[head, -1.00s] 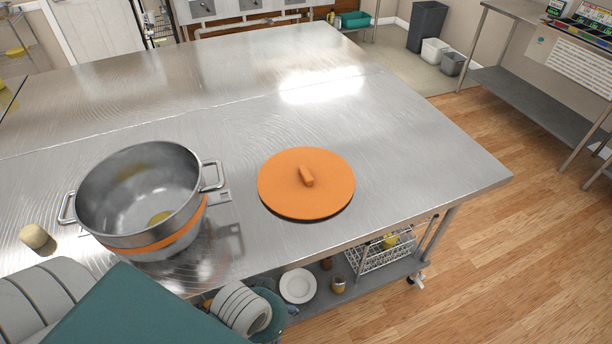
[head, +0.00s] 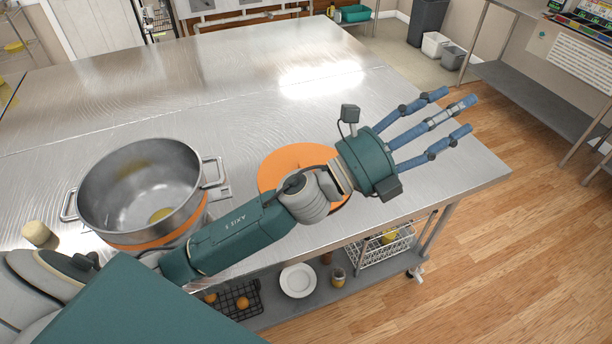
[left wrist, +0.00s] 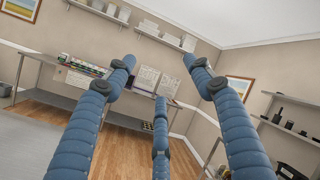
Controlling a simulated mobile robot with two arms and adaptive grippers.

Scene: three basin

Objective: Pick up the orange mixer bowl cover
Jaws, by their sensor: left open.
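The orange mixer bowl cover (head: 285,163) lies flat on the steel table, to the right of the bowl. My left arm crosses in front of it and hides its middle and its handle. My left gripper (head: 440,125) is open and empty, with blue fingers spread, to the right of the cover and over the table's right part. In the left wrist view the open fingers (left wrist: 160,90) point at the far wall, and the cover is out of that view. My right gripper is not in view.
A steel mixer bowl (head: 138,190) with an orange band stands left of the cover on the steel table (head: 200,90). A small beige cylinder (head: 36,233) is at its left. A lower shelf holds a white plate (head: 298,281) and a wire rack (head: 380,250). The table's far part is clear.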

